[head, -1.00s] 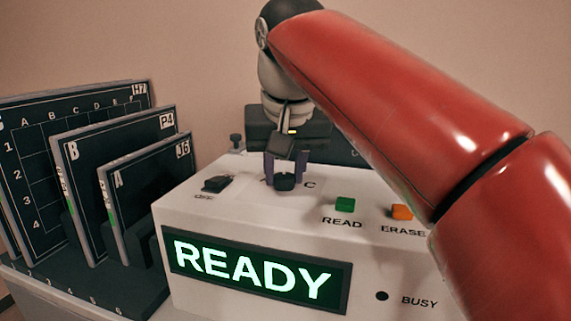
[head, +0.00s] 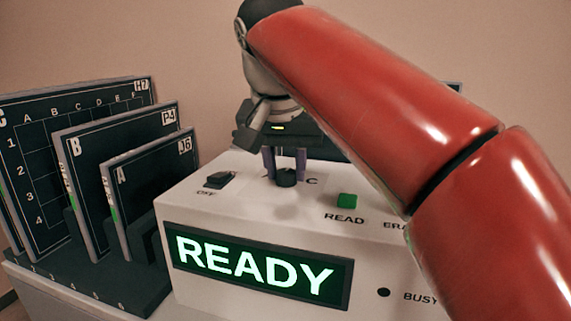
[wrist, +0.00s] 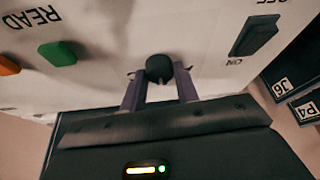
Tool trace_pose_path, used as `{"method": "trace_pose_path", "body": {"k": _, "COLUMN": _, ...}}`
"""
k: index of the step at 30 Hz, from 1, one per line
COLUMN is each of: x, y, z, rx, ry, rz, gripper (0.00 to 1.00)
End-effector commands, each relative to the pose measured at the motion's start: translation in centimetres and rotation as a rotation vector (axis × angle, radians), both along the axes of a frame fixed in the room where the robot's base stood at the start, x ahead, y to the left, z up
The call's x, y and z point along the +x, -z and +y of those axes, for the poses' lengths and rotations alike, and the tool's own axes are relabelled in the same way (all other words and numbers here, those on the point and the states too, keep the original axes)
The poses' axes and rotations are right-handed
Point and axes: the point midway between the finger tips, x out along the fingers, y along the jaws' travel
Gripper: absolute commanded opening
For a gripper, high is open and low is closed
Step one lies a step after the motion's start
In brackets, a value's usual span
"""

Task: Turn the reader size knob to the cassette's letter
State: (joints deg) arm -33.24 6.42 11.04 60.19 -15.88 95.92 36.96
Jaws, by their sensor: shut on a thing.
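The round black size knob (head: 287,177) sits on the white top of the reader (head: 225,200), with the letter C visible to its right. My gripper (head: 285,165) comes down from above with its purple fingers on either side of the knob, shut on it. The wrist view shows the knob (wrist: 159,68) between the fingertips (wrist: 160,82). The knob's pointer and its other letters are hidden or too small to read. Cassettes marked C, B (head: 100,180) and A (head: 150,170) stand in the dark rack at the left.
The reader's display (head: 260,268) says READY. A black switch (head: 218,180) is left of the knob. The green READ button (head: 347,201) is to its right, and my red arm partly covers the ERASE label. A dark rack (head: 115,285) stands beside the reader.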

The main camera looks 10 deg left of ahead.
Motion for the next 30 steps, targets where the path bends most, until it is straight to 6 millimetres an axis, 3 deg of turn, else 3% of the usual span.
{"method": "trace_pose_path", "body": {"k": 2, "x": 0.0, "y": -0.1, "z": 0.0, "rx": 0.003, "ry": -0.001, "rz": -0.004, "gripper": 0.08}}
{"method": "trace_pose_path", "body": {"k": 3, "x": 0.0, "y": -0.1, "z": 0.0, "rx": 0.003, "ry": -0.001, "rz": -0.004, "gripper": 0.36}}
{"method": "trace_pose_path", "body": {"k": 7, "x": 0.0, "y": -0.1, "z": 0.0, "rx": 0.002, "ry": -0.001, "rz": -0.003, "gripper": 0.52}}
{"method": "trace_pose_path", "body": {"k": 17, "x": -0.1, "y": -0.3, "z": 0.0, "rx": 0.002, "ry": -0.002, "rz": -0.002, "gripper": 0.52}}
{"method": "trace_pose_path", "body": {"k": 30, "x": -2.2, "y": -5.6, "z": 0.1, "rx": 0.003, "ry": -0.003, "rz": -0.003, "gripper": 0.52}}
